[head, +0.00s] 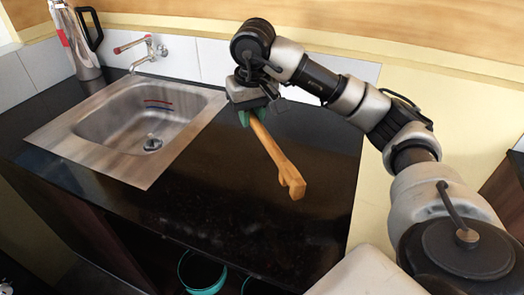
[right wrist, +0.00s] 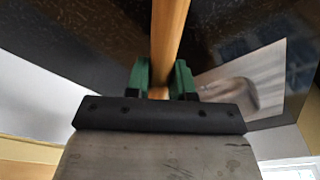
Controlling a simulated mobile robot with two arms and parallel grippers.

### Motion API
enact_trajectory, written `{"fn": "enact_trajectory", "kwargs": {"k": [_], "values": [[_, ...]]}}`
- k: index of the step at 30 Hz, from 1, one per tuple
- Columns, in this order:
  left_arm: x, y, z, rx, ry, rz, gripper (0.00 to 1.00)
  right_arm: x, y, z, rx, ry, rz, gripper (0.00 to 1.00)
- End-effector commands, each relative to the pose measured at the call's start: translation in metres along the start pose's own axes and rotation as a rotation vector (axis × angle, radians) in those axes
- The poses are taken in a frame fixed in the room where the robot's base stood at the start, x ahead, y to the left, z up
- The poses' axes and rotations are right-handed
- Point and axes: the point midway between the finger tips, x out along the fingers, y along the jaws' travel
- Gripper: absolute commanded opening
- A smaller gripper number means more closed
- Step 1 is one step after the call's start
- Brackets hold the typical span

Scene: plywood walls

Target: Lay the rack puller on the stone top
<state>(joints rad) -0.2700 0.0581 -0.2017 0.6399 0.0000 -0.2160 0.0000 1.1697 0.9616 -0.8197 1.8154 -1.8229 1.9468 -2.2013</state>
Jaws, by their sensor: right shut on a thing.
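The rack puller (head: 276,157) is a light wooden stick with a notched end. My right gripper (head: 251,114) is shut on its upper end, over the black stone top (head: 200,209). The notched end points toward the front right of the top. I cannot tell whether the stick touches the stone. In the right wrist view the green fingers (right wrist: 161,82) stand on both sides of the wooden stick (right wrist: 169,40), with the dark speckled stone (right wrist: 90,40) behind it. My left gripper is not in view.
A steel sink (head: 120,115) is set in the counter at the left, with a tap (head: 146,52) behind it. A metal flask (head: 78,40) stands at the back left. Teal-rimmed round containers (head: 203,275) sit below the counter's front edge. The stone right of the sink is clear.

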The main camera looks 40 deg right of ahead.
Motion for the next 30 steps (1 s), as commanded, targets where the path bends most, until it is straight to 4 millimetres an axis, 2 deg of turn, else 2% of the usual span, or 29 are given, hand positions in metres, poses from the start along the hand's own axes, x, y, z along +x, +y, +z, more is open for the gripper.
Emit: {"fn": "enact_trajectory", "kwargs": {"k": [1, 3, 7, 11, 15, 18, 23, 30], "values": [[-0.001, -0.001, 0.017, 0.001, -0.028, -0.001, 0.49, 0.001, -0.001, -0.002, 0.001, -0.004, 0.0, 0.0], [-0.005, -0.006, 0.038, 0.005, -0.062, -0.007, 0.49, 0.005, -0.007, -0.005, 0.001, -0.007, -0.001, 0.0], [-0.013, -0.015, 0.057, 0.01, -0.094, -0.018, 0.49, 0.022, -0.029, -0.018, -0.001, -0.011, -0.001, 0.0], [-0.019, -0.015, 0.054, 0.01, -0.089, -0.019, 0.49, 0.042, -0.054, -0.032, 0.001, -0.01, -0.001, 0.0], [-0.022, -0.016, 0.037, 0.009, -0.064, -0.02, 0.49, 0.062, -0.078, -0.046, 0.001, -0.008, -0.001, 0.0], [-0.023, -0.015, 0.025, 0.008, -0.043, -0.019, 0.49, 0.071, -0.088, -0.053, 0.003, -0.007, 0.0, 0.0], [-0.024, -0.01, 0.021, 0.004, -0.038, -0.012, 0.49, 0.081, -0.095, -0.056, 0.002, -0.007, 0.001, 0.0], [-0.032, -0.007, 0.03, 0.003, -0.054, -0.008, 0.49, 0.113, -0.094, -0.051, 0.003, -0.007, 0.001, 0.0]]}}
